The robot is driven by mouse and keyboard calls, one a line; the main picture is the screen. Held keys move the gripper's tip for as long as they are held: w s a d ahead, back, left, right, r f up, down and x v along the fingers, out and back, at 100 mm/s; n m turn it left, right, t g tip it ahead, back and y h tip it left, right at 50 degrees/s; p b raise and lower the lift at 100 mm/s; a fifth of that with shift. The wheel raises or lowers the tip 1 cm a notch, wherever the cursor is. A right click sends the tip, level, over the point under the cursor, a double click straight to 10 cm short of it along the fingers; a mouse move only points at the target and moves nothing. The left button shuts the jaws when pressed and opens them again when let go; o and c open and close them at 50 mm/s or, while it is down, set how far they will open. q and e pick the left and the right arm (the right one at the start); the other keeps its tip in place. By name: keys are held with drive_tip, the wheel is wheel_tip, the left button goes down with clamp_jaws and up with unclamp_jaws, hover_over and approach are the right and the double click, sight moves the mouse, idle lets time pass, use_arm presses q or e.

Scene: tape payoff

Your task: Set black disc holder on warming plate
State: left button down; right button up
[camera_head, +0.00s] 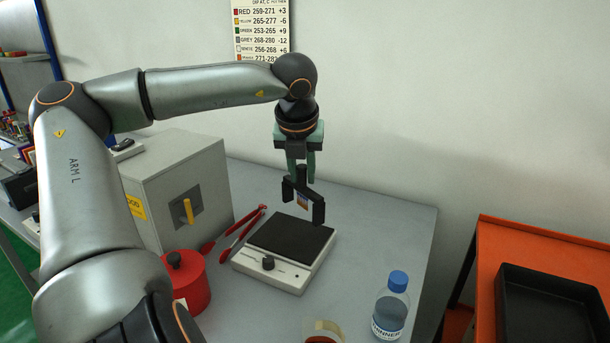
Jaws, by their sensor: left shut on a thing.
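The black disc holder (318,208) is a dark forked frame with a short stem on top and a small coloured piece between its arms. My left gripper (302,178), with greenish fingers, points down and is shut on the holder's stem. The holder hangs upright over the back right part of the warming plate, and it looks apart from the surface. The warming plate (290,238) is a white box with a black square top and a dark knob at the front. My right gripper is not in view.
Red-handled tongs (236,234) lie left of the plate. A red lidded pot (186,282) and a grey box (155,190) stand further left. A clear bottle with a blue cap (391,307) and a tape roll (323,333) are in front. An orange table (500,240) with a black tray (508,312) is right.

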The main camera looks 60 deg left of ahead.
use_arm(q)
drive_tip(key=w+a+f+n+g+y+b, duration=0.1)
drive_tip(key=w+a+f+n+b, duration=0.1)
drive_tip(key=a+f+n, duration=0.3)
wheel_tip(320, 180, down, 3)
drive_tip(key=shift+w+a+r+g+b, duration=0.2)
drive_tip(key=shift+w+a+g+b, duration=0.15)
drive_tip(key=shift+w+g, duration=0.1)
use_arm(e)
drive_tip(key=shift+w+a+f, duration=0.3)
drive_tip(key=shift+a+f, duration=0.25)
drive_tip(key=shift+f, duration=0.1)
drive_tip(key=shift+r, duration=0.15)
use_arm(q)
drive_tip(key=shift+f+b, duration=0.1)
drive_tip(key=shift+b, duration=0.3)
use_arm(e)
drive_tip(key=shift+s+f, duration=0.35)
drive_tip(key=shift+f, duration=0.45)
use_arm(q)
drive_tip(key=shift+f, duration=0.15)
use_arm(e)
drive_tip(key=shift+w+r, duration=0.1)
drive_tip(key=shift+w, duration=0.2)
use_arm(q)
drive_tip(key=shift+f+b, duration=0.15)
drive_tip(key=shift+b, duration=0.2)
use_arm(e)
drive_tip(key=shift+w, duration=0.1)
